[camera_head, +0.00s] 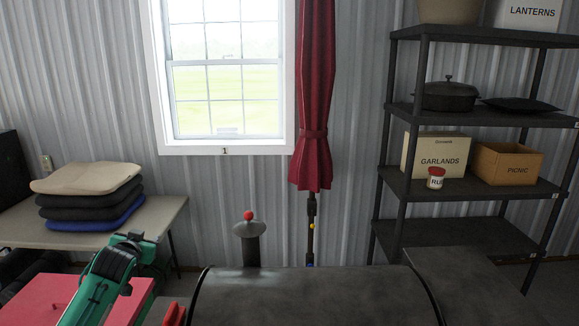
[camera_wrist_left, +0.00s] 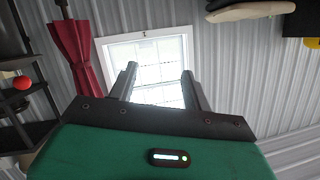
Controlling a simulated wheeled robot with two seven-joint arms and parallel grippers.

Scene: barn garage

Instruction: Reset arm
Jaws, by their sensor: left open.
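My left arm comes in from the lower left in the head view, green with dark parts. Its gripper (camera_head: 133,238) points away from me, in front of the folding table's right end. In the left wrist view the two dark fingers (camera_wrist_left: 160,70) stand apart with nothing between them, and the window shows behind the gap. My right arm and gripper are not in view.
A dark barrel grill (camera_head: 310,296) with a red-knobbed chimney (camera_head: 248,240) stands at the front centre. A red surface (camera_head: 45,298) lies beside my left arm. Stacked cushions (camera_head: 88,197) rest on a table (camera_head: 165,212). A dark shelf rack (camera_head: 470,188) stands right.

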